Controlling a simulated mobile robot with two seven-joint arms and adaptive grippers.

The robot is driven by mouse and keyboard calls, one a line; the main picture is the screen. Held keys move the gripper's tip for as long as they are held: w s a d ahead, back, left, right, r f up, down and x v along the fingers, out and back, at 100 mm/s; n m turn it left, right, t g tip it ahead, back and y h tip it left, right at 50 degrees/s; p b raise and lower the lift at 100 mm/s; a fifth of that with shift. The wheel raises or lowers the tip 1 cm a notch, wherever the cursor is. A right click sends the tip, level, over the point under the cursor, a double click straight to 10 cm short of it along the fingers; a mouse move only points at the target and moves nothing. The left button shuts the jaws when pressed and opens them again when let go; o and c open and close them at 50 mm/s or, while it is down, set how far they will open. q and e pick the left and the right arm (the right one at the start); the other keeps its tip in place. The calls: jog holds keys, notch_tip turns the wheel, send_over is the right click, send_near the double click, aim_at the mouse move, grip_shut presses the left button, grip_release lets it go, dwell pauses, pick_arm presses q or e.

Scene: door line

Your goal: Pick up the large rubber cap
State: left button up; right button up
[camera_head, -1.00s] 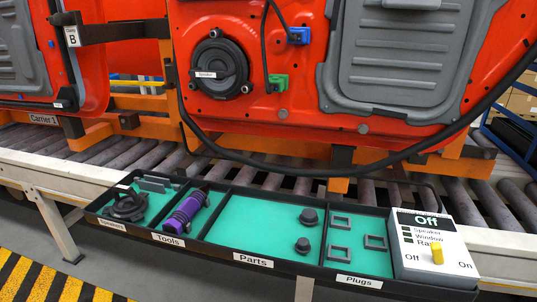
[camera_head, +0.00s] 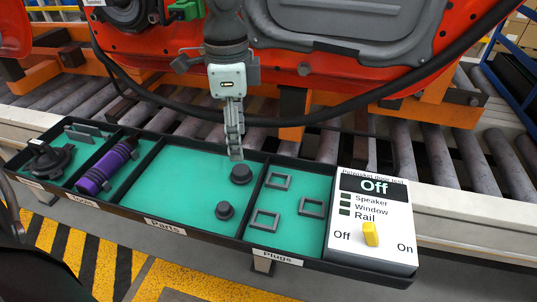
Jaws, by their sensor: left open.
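Two dark round rubber caps lie in the green Parts compartment of the black tray (camera_head: 165,225). The large rubber cap (camera_head: 241,175) is the farther one, near the divider to Plugs. The small cap (camera_head: 224,211) lies nearer the front edge. My left gripper (camera_head: 236,155) points down from the top, its fingertips just above and slightly behind the large cap. It is open and holds nothing; the fingers overlap from this angle, so the gap is hard to see. My right gripper is not clearly in view.
Several square plugs (camera_head: 265,220) lie in the Plugs compartment. A purple tool (camera_head: 106,167) and a dark speaker (camera_head: 50,160) lie to the left. A white switch box (camera_head: 372,222) stands at the right end. The red door (camera_head: 330,75) and rollers are behind.

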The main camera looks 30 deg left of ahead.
aim_at(240, 169)
pick_arm(q)
notch_tip(240, 169, down, 8)
jog(key=shift+r+b, duration=0.25)
jog(key=shift+b, duration=0.25)
jog(key=shift+f, duration=0.3)
pick_arm(e)
jog(key=shift+v, duration=1.25)
jog(key=shift+w+d, duration=0.1)
jog(key=shift+w, duration=0.1)
pick_arm(q)
jog(key=c, duration=1)
